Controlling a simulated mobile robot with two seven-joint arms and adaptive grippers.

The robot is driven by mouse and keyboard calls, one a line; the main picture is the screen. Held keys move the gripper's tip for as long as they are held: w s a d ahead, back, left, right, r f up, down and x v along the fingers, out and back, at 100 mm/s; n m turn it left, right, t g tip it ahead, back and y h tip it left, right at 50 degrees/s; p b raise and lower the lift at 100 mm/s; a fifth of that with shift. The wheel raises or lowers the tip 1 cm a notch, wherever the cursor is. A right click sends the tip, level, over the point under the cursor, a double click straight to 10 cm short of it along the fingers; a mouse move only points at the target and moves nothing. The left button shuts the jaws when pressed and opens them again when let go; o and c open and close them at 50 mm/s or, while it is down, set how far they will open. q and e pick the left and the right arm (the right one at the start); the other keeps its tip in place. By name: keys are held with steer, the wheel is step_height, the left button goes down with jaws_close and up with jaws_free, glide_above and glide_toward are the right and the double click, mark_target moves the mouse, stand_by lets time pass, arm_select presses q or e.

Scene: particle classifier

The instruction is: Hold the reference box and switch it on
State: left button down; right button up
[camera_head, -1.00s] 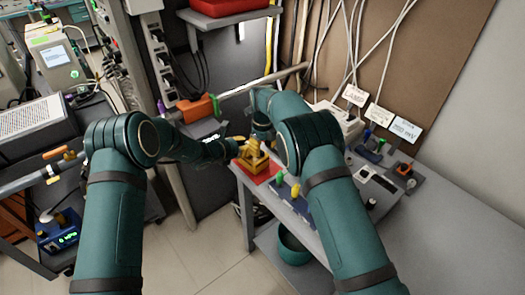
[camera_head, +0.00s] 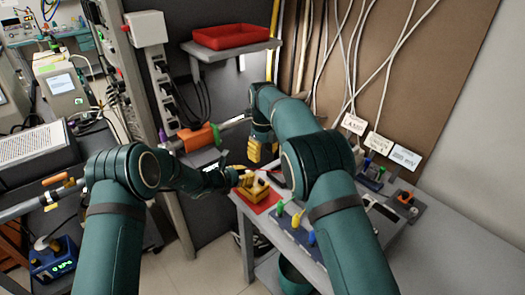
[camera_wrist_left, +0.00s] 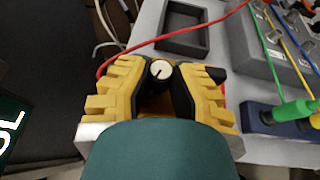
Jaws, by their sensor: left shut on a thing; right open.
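My left gripper (camera_head: 246,180) is shut around the reference box over the red mat (camera_head: 264,203) in the head view. My right gripper (camera_head: 262,152) is open, with yellow fingers pointing down, just behind and above the left one. It is apart from the box.
A blue block (camera_head: 293,240) with green and yellow plugs lies right of the mat. A grey recessed tray (camera_wrist_left: 184,28) and a panel with several cables (camera_wrist_left: 262,42) are nearby. A red tray (camera_head: 232,37) sits on a shelf.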

arm_select(q)
steer(key=c, duration=0.9)
jaws_free()
steer(key=shift+f, duration=0.1)
